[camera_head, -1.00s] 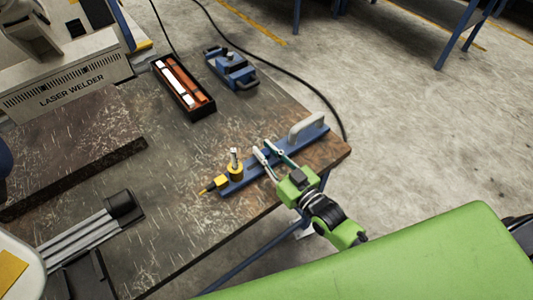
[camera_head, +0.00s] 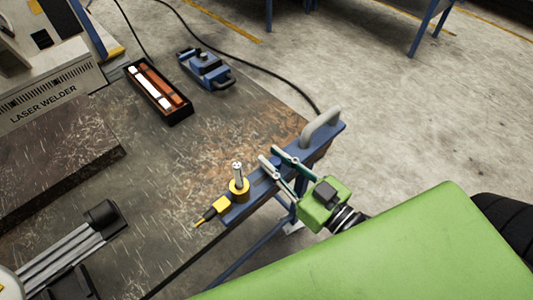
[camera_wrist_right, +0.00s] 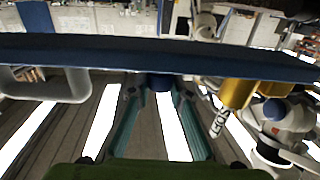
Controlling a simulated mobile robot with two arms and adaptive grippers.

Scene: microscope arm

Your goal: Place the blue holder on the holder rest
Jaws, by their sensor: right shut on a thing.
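The blue holder (camera_head: 299,147) is a long blue bar with a grey handle (camera_head: 321,126) at its right end. At its left end it carries a yellow round piece (camera_head: 239,187) with an upright metal pin, and a yellow-tipped tool. My right gripper (camera_head: 277,164) is shut on the small blue knob in the middle of the bar. The bar appears held above the table corner, its handle end past the edge. In the right wrist view the bar (camera_wrist_right: 110,57) spans the picture above my fingers (camera_wrist_right: 152,92). I cannot single out the holder rest. My left gripper is out of view.
A black box (camera_head: 157,100) with white and brown bars stands at the back, beside a blue device (camera_head: 205,70). The laser welder (camera_head: 45,97) is at the left. A grey railed fixture (camera_head: 70,250) lies front left. The middle of the table is clear.

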